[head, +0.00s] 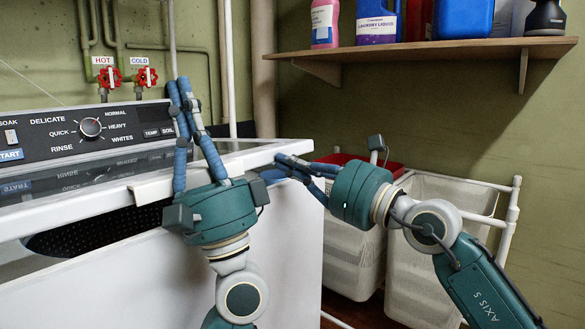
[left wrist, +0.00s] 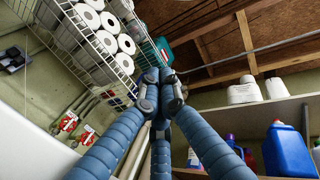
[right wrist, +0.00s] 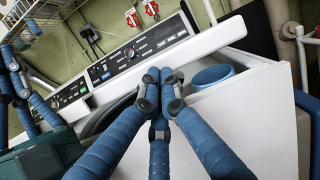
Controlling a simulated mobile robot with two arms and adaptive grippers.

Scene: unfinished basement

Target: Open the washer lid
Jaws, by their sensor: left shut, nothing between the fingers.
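The washer lid (head: 105,205) is white and partly raised. A dark gap with the perforated drum (head: 90,232) shows under its front edge. The lid's edge also shows in the right wrist view (right wrist: 200,50), above the dark opening. My left gripper (head: 182,85) is shut and empty, fingers pointing up, in front of the lid and control panel. The left wrist view shows its fingertips (left wrist: 158,88) together. My right gripper (head: 285,165) is at the lid's right corner, its fingertips (right wrist: 160,85) together. Whether it touches the lid is unclear.
The control panel (head: 90,127) stands behind the lid, with red taps (head: 108,77) on the wall above. A shelf (head: 420,50) with detergent bottles is at upper right. White laundry baskets (head: 440,250) stand right of the washer. A wire rack (left wrist: 85,50) of paper rolls hangs above.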

